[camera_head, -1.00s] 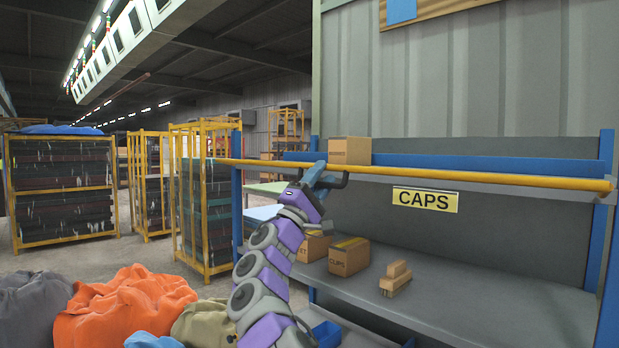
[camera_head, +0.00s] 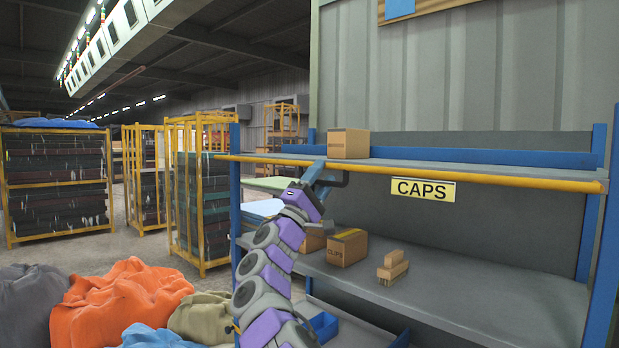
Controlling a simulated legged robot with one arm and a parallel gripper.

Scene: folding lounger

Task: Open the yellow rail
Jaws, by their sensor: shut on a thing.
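The yellow rail (camera_head: 450,177) is a long thin bar running across the front edge of the upper grey shelf (camera_head: 480,170) of the rack. My gripper (camera_head: 318,172), dark blue-grey at the end of my purple and grey arm, is at the rail's left part. It is shut on the rail. The jaws and wrist hide a short stretch of the rail there. A yellow CAPS label (camera_head: 422,190) hangs just below the rail.
A cardboard box (camera_head: 348,144) stands on the upper shelf behind the rail. Boxes (camera_head: 347,248) and small brown blocks (camera_head: 392,267) lie on the lower shelf. Blue posts (camera_head: 235,190) flank the rack. Sacks (camera_head: 120,303) fill the lower left. Yellow cage racks (camera_head: 201,195) stand beyond.

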